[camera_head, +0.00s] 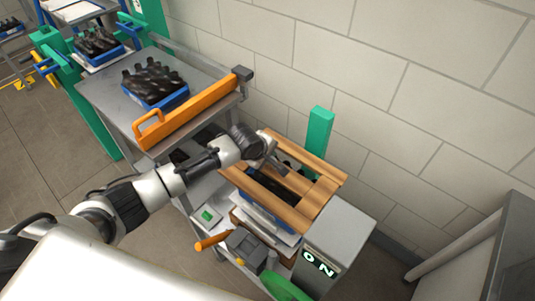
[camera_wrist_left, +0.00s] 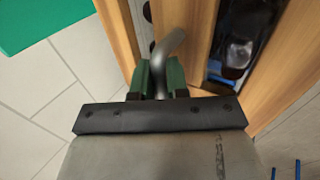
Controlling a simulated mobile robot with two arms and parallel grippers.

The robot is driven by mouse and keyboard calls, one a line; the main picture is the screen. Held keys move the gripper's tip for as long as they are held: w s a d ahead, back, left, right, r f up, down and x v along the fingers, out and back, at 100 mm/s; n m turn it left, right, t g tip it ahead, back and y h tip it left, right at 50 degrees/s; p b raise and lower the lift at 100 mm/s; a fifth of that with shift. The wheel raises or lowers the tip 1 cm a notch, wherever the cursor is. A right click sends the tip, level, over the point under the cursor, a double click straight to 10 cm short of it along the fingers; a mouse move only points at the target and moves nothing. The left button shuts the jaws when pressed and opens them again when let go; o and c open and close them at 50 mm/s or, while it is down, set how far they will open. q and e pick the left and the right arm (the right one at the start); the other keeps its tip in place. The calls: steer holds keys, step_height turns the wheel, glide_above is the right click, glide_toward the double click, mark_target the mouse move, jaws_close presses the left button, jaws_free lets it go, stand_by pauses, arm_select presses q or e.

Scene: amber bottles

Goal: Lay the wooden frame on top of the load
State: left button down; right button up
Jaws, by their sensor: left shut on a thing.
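The wooden frame (camera_head: 318,197) is made of light slats around an opening and sits over the load at the right-hand station. Dark bottles (camera_head: 278,184) in a blue tray (camera_head: 258,212) show through and below it. My left gripper (camera_head: 272,160) is at the frame's upper left part. In the left wrist view its green fingers (camera_wrist_left: 160,78) are shut on a bent grey metal handle (camera_wrist_left: 172,45) between the frame's slats (camera_wrist_left: 197,35). A dark bottle (camera_wrist_left: 237,50) shows through a gap there. I cannot tell whether the frame touches the load. My right gripper is out of view.
A grey table (camera_head: 110,98) at upper left holds another blue tray (camera_head: 165,104) of dark bottles behind an orange bar (camera_head: 195,108). A grey box with a lit display (camera_head: 320,264) stands close to the frame's near right. A green post (camera_head: 319,130) and tiled wall are behind.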

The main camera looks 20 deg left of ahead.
arm_select(q)
steer(key=shift+f, duration=0.45)
steer(key=c, duration=1.1)
jaws_free()
steer(key=shift+o, duration=0.3)
steer(key=shift+s+f, duration=0.1)
steer(key=b+v, duration=0.1)
steer(key=v, duration=0.9)
steer(key=shift+s+r+b, duration=0.15)
steer(key=shift+r+b, duration=0.15)
steer(key=shift+r, duration=0.05)
